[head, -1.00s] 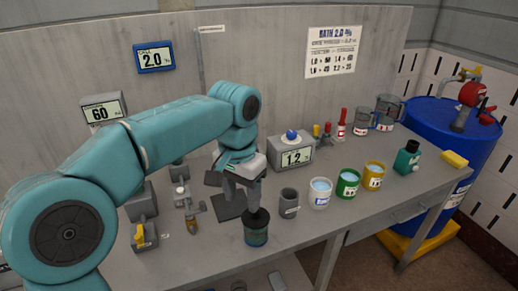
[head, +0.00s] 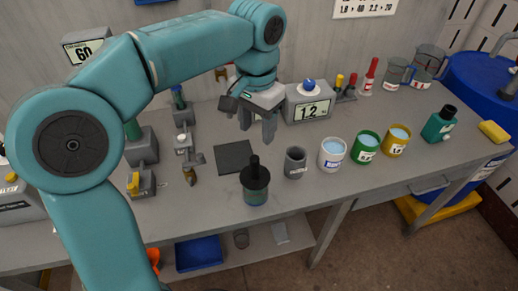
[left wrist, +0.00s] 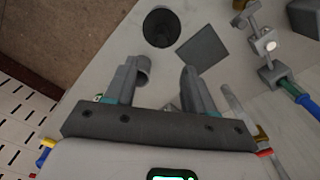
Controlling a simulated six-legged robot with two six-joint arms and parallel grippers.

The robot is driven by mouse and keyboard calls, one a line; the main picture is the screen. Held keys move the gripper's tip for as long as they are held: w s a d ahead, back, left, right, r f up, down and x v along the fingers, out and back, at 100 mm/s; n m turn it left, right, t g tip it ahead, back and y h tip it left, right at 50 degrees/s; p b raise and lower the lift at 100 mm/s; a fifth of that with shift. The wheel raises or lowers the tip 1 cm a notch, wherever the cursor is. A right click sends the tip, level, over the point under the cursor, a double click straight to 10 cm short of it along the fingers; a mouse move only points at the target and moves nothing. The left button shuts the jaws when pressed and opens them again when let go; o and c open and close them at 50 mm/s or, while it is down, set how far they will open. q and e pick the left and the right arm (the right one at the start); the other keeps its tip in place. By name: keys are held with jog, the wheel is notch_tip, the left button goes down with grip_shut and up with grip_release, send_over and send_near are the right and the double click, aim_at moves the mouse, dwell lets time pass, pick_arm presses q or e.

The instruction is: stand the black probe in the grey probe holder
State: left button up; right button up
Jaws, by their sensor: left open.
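My left gripper (head: 258,130) is open and empty, above the bench behind both. In the left wrist view its fingers (left wrist: 160,85) are apart, one partly covering the cup (left wrist: 143,68). My right gripper is not in view.
A dark square mat (head: 235,156) lies left of the cup. White (head: 332,154), green (head: 365,147) and yellow (head: 396,141) cups stand to the right. The 1.2 display box (head: 308,106) is behind. Grey fixtures (head: 142,150) crowd the left.

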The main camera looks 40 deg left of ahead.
aim_at(254, 158)
pick_arm(q)
jog(key=f, duration=0.8)
jog(key=s+f+b, duration=0.1)
jog(key=f, duration=0.3)
jog(key=shift+a+f, duration=0.1)
jog(key=shift+a, duration=0.15)
jog(key=shift+w+f, duration=0.25)
jog(key=shift+f, duration=0.05)
jog(key=shift+s, duration=0.1)
jog(key=c, duration=0.4)
grip_shut()
